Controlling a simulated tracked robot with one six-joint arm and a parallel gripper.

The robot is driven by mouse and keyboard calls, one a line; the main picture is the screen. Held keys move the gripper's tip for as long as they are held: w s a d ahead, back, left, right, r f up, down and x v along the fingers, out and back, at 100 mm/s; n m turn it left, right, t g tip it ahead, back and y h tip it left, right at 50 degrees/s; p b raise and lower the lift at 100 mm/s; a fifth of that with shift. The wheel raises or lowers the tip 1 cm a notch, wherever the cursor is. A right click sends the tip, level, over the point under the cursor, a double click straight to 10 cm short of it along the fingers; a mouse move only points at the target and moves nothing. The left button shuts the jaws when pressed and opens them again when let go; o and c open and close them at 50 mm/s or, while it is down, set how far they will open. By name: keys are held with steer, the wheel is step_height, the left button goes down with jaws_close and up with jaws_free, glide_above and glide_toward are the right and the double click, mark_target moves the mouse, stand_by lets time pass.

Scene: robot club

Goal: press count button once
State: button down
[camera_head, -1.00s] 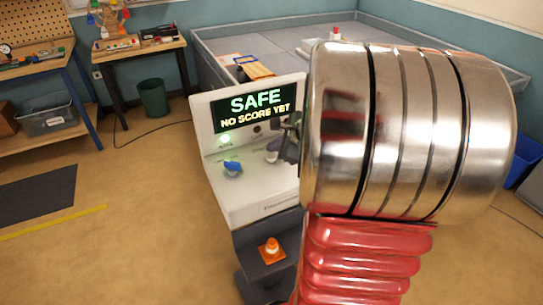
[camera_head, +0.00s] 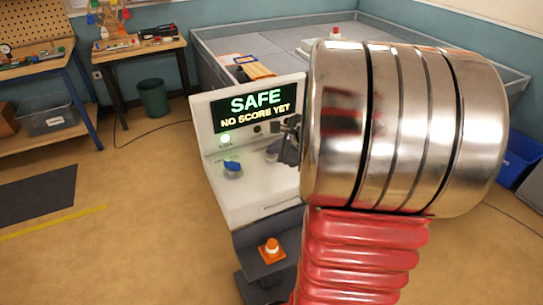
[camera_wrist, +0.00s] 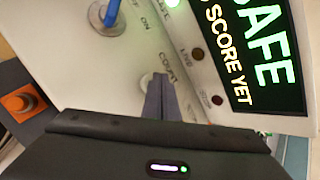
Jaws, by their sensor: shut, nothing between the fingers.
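The console (camera_head: 238,203) is white with a raised back panel. In the wrist view the COUNT label (camera_wrist: 167,66) is on its sloping top. A pale round button (camera_wrist: 146,80) beside that label is partly hidden by my fingers. My gripper (camera_wrist: 159,78) is shut and empty, with its fingertips over or right next to the button; I cannot tell whether they touch it. In the head view my gripper (camera_head: 276,150) is at the console's right side, mostly hidden by my arm. The display (camera_head: 255,107) reads SAFE, NO SCORE YET.
A blue switch (camera_head: 232,167), marked OFF and ON in the wrist view (camera_wrist: 112,14), sits left of the button. A green lamp (camera_head: 225,138) is lit; two dark lamps are beside it. An orange cone (camera_head: 271,250) stands on a lower shelf.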

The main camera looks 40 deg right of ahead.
mark_target(274, 158)
steer(key=shift+f, duration=0.45)
stand_by(0.6)
steer(key=shift+r, duration=0.95)
steer(key=shift+r, duration=2.5)
